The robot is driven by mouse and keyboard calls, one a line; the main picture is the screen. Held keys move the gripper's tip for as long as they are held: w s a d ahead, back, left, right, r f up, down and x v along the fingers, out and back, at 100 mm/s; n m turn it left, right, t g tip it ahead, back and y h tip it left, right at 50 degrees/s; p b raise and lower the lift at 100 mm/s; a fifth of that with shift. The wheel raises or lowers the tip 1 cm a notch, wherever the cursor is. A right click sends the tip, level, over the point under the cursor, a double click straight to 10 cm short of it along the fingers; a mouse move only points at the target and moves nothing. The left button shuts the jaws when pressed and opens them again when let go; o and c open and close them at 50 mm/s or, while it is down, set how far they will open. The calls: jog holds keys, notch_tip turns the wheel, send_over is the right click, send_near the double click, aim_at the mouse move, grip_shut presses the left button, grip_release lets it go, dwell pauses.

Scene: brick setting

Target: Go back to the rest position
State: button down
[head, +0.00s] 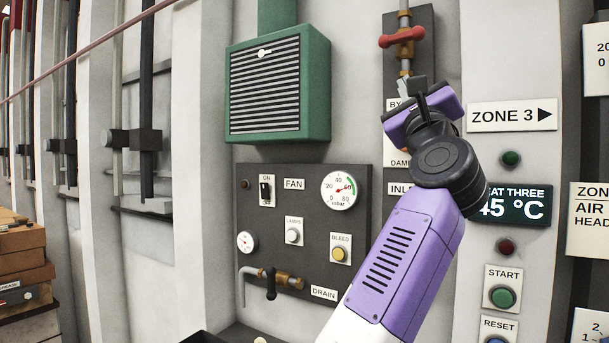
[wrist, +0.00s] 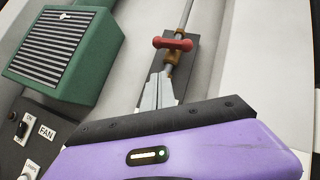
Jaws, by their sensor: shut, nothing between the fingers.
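My arm reaches up from the bottom of the head view. My gripper (head: 404,88) is at its upper end, in front of the wall, just below the red valve handle (head: 401,37). In the wrist view my gripper (wrist: 160,92) has its grey fingers together, with nothing between them. The fingertips point toward the pipe below the red valve handle (wrist: 172,44); I cannot tell whether they touch anything. My arm hides part of the plates and labels behind it.
A green louvred box (head: 277,85) juts from the wall left of my gripper. Below it is a dark panel (head: 262,207) with a gauge, switch and buttons. A display (head: 520,205) and a green start button (head: 502,297) are at the right. Brown boxes (head: 22,250) stand far left.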

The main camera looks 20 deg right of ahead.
jog(key=s+r+n+g+h, duration=0.1)
jog(key=s+n+h, duration=0.1)
jog(key=s+h, duration=0.2)
jog(key=s+a+f+n+t+y, duration=0.1)
jog(key=s+a+f+n+y, duration=0.3)
jog(key=f+n, duration=0.75)
jog(key=s+a+f+n+t+y, duration=0.1)
jog(key=a+f+n+y, duration=0.55)
jog(key=f, duration=0.85)
jog(key=s+a+f+n+t+y, duration=0.1)
jog(key=s+a+f+n+y, duration=0.25)
jog(key=f+n, duration=0.85)
jog(key=s+a+f+g, duration=0.1)
jog(key=s+f+g, duration=0.2)
jog(key=s+f, duration=0.6)
jog(key=s+a+f+n+g+y, duration=0.1)
jog(key=s+a+f+g, duration=0.1)
jog(key=s+f, duration=0.8)
jog(key=s+a+f+n+g, duration=0.1)
jog(key=s+a+f+g, duration=0.1)
jog(key=s+f+g, duration=0.3)
jog(key=s+f, duration=0.4)
jog(key=s, duration=0.3)
jog(key=shift+s+f+y, duration=0.35)
jog(key=shift+f+y, duration=0.05)
